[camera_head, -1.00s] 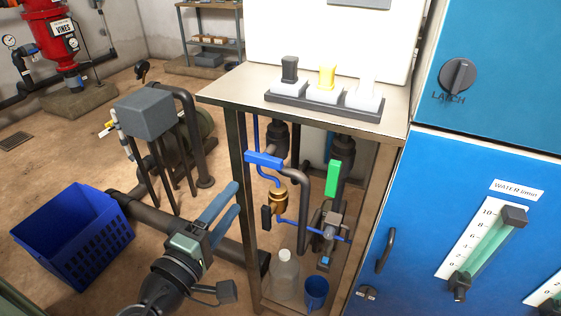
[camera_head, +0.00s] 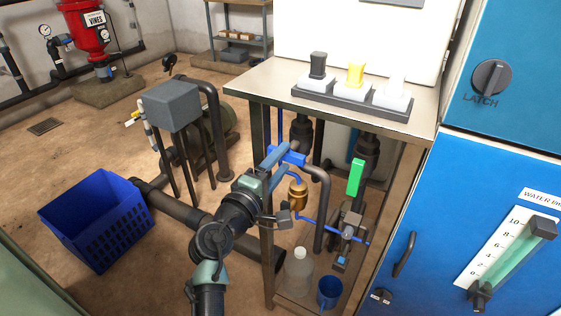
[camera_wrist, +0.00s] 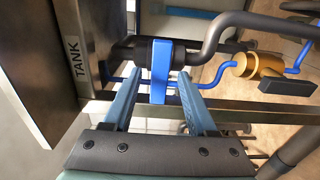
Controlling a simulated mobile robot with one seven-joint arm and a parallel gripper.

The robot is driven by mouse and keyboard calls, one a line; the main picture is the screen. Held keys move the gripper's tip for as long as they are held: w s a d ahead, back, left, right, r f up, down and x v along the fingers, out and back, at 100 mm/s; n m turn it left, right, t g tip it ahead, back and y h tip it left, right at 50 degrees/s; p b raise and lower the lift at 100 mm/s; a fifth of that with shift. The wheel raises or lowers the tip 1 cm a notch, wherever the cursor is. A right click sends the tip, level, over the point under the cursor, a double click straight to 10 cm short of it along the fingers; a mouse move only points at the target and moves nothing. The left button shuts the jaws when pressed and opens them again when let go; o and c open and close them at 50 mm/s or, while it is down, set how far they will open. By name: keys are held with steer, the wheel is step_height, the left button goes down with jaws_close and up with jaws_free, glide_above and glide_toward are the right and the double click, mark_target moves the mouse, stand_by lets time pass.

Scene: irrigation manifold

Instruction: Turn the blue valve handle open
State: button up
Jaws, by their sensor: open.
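The blue valve handle (camera_head: 297,158) is a short flat bar on the dark pipe under the metal bench, partly hidden by my fingers in the head view. In the wrist view the handle (camera_wrist: 161,72) stands lengthwise between my two blue-grey fingers, near their tips. My gripper (camera_head: 279,154) is open at the handle; in the wrist view its fingers (camera_wrist: 158,76) lie on either side with a gap showing at each side. I cannot tell how deep the handle sits between them.
A green handle (camera_head: 356,177) is to the right on another pipe. A brass fitting (camera_head: 298,195) and thin blue tubing are just below the blue handle. The bench's front leg (camera_head: 267,250) is close to my arm. A clear bottle (camera_head: 299,272) and blue cup (camera_head: 330,291) stand below.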

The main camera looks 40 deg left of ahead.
jaws_close()
stand_by(0.3)
steer(key=shift+n+p, duration=0.3)
steer(key=n+p, duration=0.1)
steer(key=n, duration=0.1)
steer(key=n+p, duration=0.1)
steer(key=p, duration=0.1)
steer(key=shift+r+n, duration=0.2)
steer(key=shift+n, duration=0.2)
steer(key=n+p, duration=0.3)
steer(key=n, duration=0.1)
steer(key=n+p, duration=0.3)
steer(key=n, duration=0.2)
steer(key=shift+f+n+p, duration=0.1)
steer(key=shift+n+p, duration=0.3)
steer(key=shift+f+n+p, duration=0.1)
steer(key=shift+n+p, duration=0.95)
steer(key=shift+n, duration=0.95)
